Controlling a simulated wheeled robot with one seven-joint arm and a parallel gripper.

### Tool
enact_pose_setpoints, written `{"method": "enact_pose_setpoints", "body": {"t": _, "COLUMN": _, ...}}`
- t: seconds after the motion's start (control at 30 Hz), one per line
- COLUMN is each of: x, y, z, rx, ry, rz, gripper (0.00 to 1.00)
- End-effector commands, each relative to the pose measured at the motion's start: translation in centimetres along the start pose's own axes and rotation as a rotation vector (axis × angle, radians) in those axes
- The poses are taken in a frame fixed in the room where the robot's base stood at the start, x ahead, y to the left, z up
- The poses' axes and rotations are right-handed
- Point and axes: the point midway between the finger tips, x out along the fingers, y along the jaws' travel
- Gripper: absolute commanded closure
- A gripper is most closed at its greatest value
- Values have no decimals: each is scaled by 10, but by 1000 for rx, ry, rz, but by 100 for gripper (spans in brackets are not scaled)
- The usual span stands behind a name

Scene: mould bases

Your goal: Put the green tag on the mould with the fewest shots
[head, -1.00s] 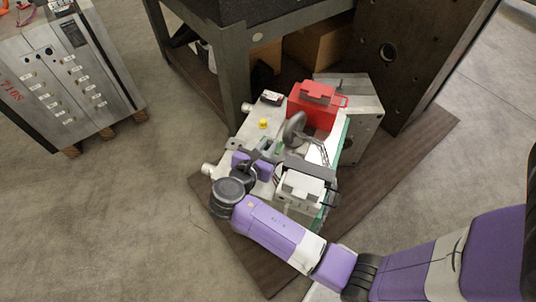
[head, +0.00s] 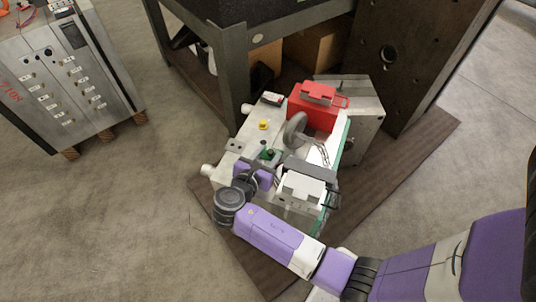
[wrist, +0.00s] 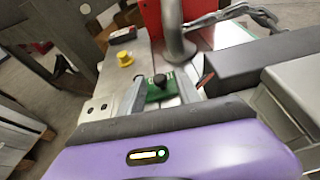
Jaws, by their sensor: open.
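The green tag (head: 268,155) lies on the pale metal top in the middle of the head view. In the wrist view the green tag (wrist: 163,93) shows a black knob on top and sits between my two fingers. My gripper (wrist: 161,96) is open, with one finger on each side of the tag. I cannot tell whether either finger touches it. In the head view my purple gripper (head: 262,168) is at the near-left part of this top. A mould (head: 80,85) with several small labels and red writing stands at the far left; its shots are not legible.
A red box (head: 315,112), a white box (head: 302,187), a grey round post (head: 296,130), a yellow knob (head: 264,125) and a small black-and-white device (head: 272,99) crowd the top around the tag. A dark metal table (head: 228,75) stands behind. Open floor lies to the left.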

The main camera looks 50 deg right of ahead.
Motion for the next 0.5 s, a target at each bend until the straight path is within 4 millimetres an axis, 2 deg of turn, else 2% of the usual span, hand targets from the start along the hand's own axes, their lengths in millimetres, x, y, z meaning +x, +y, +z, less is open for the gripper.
{"method": "enact_pose_setpoints", "body": {"t": 0.13, "x": -1, "y": 0, "z": 2, "rx": 1, "ry": 0, "rz": 1, "gripper": 60}}
{"method": "enact_pose_setpoints", "body": {"t": 0.23, "x": -11, "y": 0, "z": 2, "rx": -1, "ry": 0, "rz": 2, "gripper": 60}}
{"method": "enact_pose_setpoints", "body": {"t": 0.5, "x": -64, "y": 1, "z": 3, "rx": 0, "ry": 0, "rz": 4, "gripper": 60}}
